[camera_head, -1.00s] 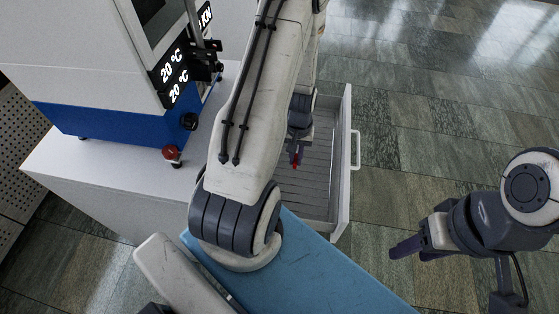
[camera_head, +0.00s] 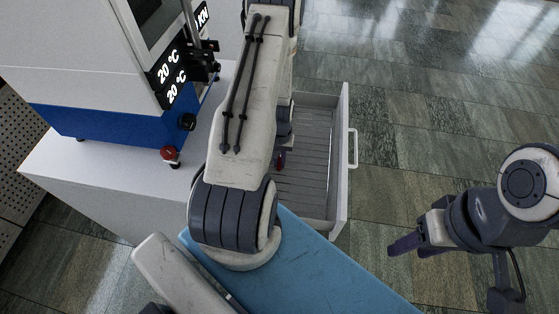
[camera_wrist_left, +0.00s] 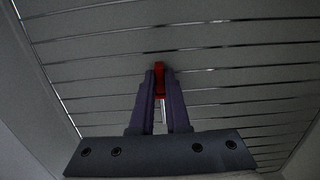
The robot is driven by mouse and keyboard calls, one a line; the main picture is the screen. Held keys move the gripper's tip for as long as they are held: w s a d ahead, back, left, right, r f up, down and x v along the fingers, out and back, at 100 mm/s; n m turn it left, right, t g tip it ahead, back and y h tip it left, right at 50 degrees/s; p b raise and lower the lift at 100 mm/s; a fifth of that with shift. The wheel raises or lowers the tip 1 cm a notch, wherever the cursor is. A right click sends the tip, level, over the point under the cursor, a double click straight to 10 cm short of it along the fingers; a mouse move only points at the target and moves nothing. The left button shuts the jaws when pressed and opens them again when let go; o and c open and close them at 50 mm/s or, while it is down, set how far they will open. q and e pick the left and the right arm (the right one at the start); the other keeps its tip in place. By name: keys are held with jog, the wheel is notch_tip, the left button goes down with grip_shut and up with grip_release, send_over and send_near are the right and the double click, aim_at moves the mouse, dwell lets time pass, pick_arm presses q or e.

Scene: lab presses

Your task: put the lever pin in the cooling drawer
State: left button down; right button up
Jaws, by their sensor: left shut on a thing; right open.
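The cooling drawer (camera_head: 318,150) is pulled open from the white cabinet, with a slatted floor and a white handle. I cannot tell whether the pin touches the floor. My left arm hides part of the drawer in the head view. My right gripper (camera_head: 404,246) is open and empty, at the right.
A press with a blue base (camera_head: 120,128) and "20 °C" displays stands on the white cabinet (camera_head: 100,180). A red knob (camera_head: 169,154) is at its front. The drawer's front wall (camera_head: 343,170) stands upright. Tiled floor at the right is clear.

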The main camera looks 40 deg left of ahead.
pick_arm(q)
jog(key=shift+f, duration=0.2)
jog(key=c, duration=0.9)
grip_release()
jog(key=shift+r, duration=0.1)
jog(key=shift+r, duration=0.1)
